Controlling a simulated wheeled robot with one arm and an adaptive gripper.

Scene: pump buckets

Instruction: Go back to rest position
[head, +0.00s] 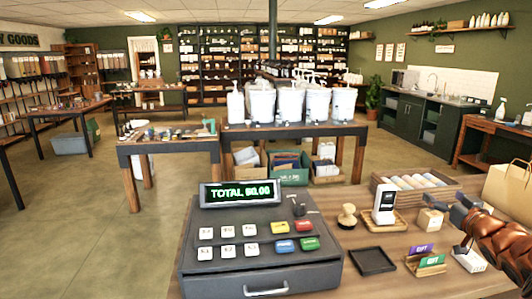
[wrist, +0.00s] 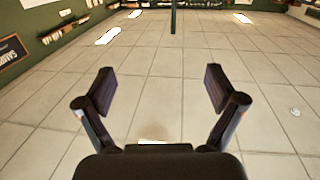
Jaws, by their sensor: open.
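My gripper (wrist: 160,88) is open in the wrist view, with its two dark fingers spread wide and nothing between them. Beyond the fingers the wrist view shows pale ceiling tiles with bright lamps, so the gripper faces upward, clear of the counter. In the head view part of my arm shows at the right edge, above the counter's right end.
The wooden counter (head: 405,240) holds a cash register (head: 258,240), a card reader (head: 385,203), a black tray (head: 372,261), gift cards (head: 431,261) and a paper bag (head: 508,190). White pump buckets (head: 291,103) stand on a table behind. Open floor (head: 90,230) lies left.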

